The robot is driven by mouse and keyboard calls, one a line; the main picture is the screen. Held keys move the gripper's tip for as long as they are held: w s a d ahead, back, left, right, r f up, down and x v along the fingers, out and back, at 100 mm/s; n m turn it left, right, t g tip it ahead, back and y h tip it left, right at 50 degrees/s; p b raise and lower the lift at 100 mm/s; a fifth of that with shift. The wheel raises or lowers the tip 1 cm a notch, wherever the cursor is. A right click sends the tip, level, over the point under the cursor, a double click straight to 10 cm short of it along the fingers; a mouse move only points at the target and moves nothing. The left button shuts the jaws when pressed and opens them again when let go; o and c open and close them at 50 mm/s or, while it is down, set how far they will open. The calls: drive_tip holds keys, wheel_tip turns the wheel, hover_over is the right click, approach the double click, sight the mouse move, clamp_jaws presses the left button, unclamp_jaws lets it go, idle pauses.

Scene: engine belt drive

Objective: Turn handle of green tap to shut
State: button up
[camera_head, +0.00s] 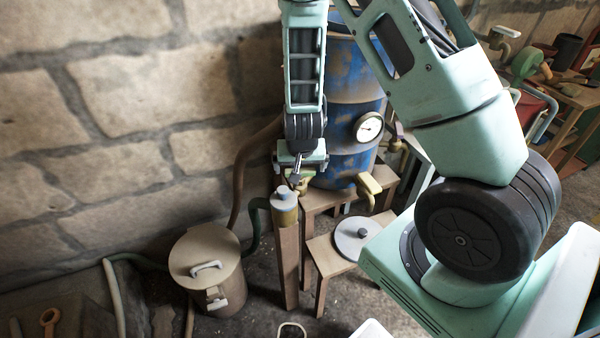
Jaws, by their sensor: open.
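My gripper (296,180) points down in front of the blue barrel (352,105), at its lower left. Its fingers are small in the picture, and I see it as open. A small yellow-green piece (304,185) shows right beside the fingertips, low by the barrel. It may be the handle of the green tap, but the gripper hides much of it. I cannot tell whether the fingers touch it or how the handle is turned.
A grey-capped post (285,206) stands just below my gripper. A yellow-brown spout (370,187) and a round gauge (369,127) are on the right. A lidded bin (206,258) is at lower left. A stool holds a grey disc (357,238). A cluttered bench (578,98) stands far right.

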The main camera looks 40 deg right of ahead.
drive_tip(key=shift+w+d+f, duration=0.1)
drive_tip(key=shift+f, duration=0.2)
drive_tip(key=c, duration=1)
